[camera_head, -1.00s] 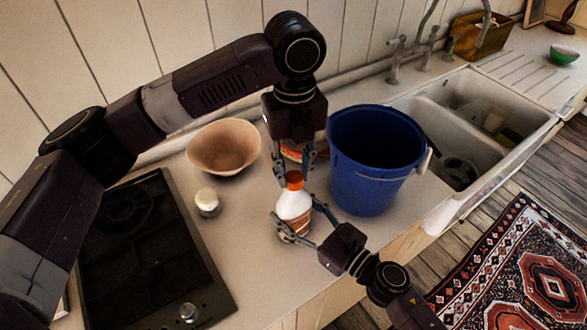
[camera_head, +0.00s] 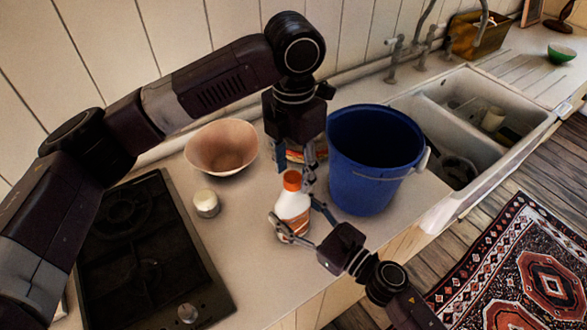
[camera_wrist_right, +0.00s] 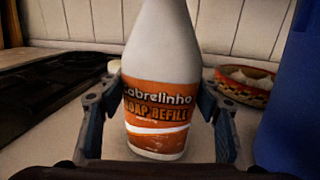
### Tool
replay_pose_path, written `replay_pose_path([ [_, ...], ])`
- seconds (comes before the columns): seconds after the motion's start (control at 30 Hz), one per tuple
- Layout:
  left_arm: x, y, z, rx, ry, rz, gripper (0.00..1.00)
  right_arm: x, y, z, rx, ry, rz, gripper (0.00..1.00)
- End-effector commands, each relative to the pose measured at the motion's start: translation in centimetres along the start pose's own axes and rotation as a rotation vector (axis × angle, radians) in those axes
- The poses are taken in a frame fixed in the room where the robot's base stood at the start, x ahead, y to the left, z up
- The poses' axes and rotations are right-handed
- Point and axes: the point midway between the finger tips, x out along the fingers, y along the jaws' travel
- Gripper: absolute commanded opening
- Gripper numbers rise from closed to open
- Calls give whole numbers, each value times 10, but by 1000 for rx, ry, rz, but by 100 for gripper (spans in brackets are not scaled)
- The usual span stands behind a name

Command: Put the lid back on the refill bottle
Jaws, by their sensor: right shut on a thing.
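The white refill bottle (camera_head: 291,206) with an orange label stands upright on the counter, left of the blue bucket. The orange lid (camera_head: 292,181) is on top of its neck; I cannot tell how tightly it sits. My right gripper (camera_head: 296,218) is shut around the bottle's body from the front right. In the right wrist view, the bottle (camera_wrist_right: 168,45) is between the two fingers of the right gripper (camera_wrist_right: 158,97), and its top is out of frame. My left gripper (camera_head: 291,160) hangs above the lid, fingers spread wide and empty.
The blue bucket (camera_head: 367,165) stands close at the right. A pinkish bowl (camera_head: 222,145) and a small white-topped jar (camera_head: 206,203) are at the left, near the black hob (camera_head: 145,250). A patterned bowl (camera_wrist_right: 243,85) is behind the bottle. The sink (camera_head: 470,115) lies beyond the bucket.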

Motion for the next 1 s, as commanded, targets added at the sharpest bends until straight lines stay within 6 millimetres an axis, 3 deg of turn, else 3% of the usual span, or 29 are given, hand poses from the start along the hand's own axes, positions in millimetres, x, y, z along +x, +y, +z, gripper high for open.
replay_pose_path([
  [0.37, -6, 0, 0, -1, 0, 0, 48, 0, 0, -1, 1, 2, 0, 0],
  [0.47, -20, 0, 1, -2, -2, 0, 48, 0, 0, -1, 2, 2, 0, 0],
  [0.8, -92, 1, 1, -2, -1, 3, 48, 0, 0, -1, 2, 2, 0, 0],
  [1.0, -114, 1, 0, -1, 0, 1, 48, 0, 0, -1, 2, 2, 0, 0],
])
